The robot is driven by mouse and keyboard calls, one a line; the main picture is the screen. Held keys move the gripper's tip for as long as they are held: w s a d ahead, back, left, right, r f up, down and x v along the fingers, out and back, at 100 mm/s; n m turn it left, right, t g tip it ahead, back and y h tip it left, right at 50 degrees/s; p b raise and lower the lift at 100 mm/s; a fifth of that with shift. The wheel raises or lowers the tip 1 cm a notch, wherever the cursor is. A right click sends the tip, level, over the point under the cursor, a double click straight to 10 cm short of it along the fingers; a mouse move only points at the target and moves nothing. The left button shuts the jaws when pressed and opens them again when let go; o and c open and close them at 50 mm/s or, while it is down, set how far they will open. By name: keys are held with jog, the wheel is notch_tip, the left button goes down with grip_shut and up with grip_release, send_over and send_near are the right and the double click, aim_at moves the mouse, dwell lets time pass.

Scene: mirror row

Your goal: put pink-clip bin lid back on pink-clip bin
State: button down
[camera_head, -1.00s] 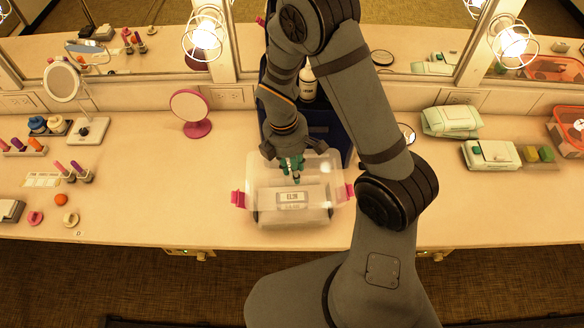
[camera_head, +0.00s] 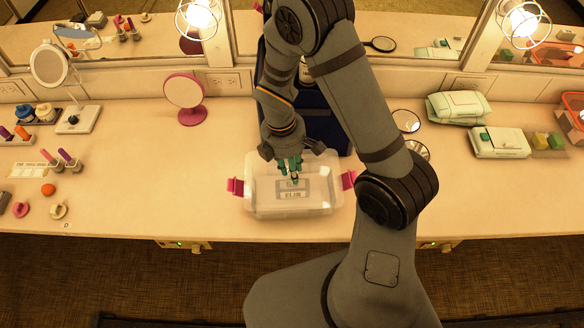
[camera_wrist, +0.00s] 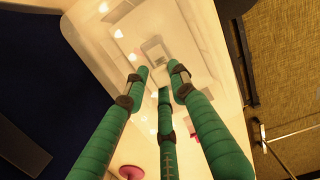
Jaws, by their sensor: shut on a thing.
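The pink-clip bin is a clear box on the counter's front part, with a pink clip (camera_head: 235,187) at its left and another pink clip (camera_head: 349,180) at its right. The pink-clip bin lid (camera_head: 262,172) is a clear panel over the bin, roughly lined up with it. I cannot tell whether it touches the rim. My gripper (camera_head: 294,179), with green fingers, points down at the lid's middle and is shut on it. In the wrist view, the fingertips (camera_wrist: 160,84) meet over the pale, see-through lid (camera_wrist: 195,40). The lid's grip point is hard to make out.
A dark blue container (camera_head: 322,125) stands right behind the bin. A pink round mirror (camera_head: 184,97) stands to the left, and white wipe packs (camera_head: 499,142) lie to the right. The counter left of the bin is mostly clear. Wall mirrors run along the back.

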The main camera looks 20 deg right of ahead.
jog(key=shift+f, duration=0.15)
jog(key=c, duration=1.5)
grip_release()
jog(key=shift+o, duration=0.7)
notch_tip(320, 180, up, 18)
jog(key=a+p, duration=0.1)
jog(key=p, duration=0.4)
jog(key=shift+w+a+p, duration=0.15)
jog(key=shift+w+p, duration=0.05)
jog(key=shift+p, duration=0.15)
jog(key=shift+f, duration=0.1)
